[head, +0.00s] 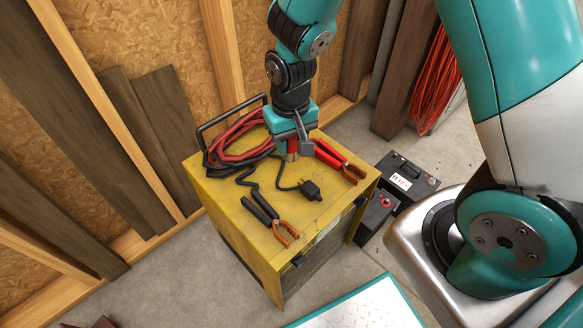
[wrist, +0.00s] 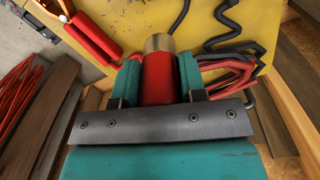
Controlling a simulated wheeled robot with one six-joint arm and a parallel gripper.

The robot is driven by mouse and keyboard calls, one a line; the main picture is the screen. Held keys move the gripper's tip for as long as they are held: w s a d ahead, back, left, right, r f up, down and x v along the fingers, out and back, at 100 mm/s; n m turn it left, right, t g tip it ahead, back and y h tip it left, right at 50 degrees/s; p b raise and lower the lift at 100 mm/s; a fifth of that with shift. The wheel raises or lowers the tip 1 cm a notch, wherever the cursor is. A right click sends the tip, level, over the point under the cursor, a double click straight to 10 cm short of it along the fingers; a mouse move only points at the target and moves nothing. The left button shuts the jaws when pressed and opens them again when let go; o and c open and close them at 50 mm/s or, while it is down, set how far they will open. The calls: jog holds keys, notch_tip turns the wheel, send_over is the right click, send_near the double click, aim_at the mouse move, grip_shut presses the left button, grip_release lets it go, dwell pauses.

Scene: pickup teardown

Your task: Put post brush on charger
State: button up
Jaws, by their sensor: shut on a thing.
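The charger (head: 232,222) is a yellow box standing on the floor, with cables and clamps on its top. My gripper (head: 292,150) is directly over the back part of the charger's top. In the wrist view my gripper (wrist: 158,82) is shut on the post brush (wrist: 158,78), a red cylinder with a tan metal end. The brush points down at the yellow top. In the head view only a small piece of the brush (head: 292,156) shows below the fingers. I cannot tell whether its end touches the top.
On the charger's top lie red-handled clamps (head: 330,155), black-handled clamps (head: 262,211), a black plug (head: 310,190) and coiled red and black cables (head: 232,148). Black batteries (head: 406,178) stand on the floor to the right. Planks lean on the wall behind.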

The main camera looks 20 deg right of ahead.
notch_tip(320, 180, down, 8)
jog(key=shift+r+b, duration=0.1)
jog(key=shift+b, duration=0.6)
jog(key=o, duration=0.9)
jog(key=shift+f, duration=0.2)
jog(key=shift+o, duration=0.2)
notch_tip(320, 180, up, 13)
jog(key=p, duration=0.3)
jog(key=shift+f, duration=0.2)
jog(key=s+a+r+n+y, duration=0.2)
jog(key=s+r+n, duration=0.1)
jog(key=s+r, duration=0.5)
jog(key=s+a+r+n+y, duration=0.2)
jog(key=s+a+r+n, duration=0.1)
jog(key=s+r, duration=0.6)
jog(key=shift+s+r+n, duration=0.25)
jog(key=shift+r+n, duration=0.2)
jog(key=shift+n, duration=0.15)
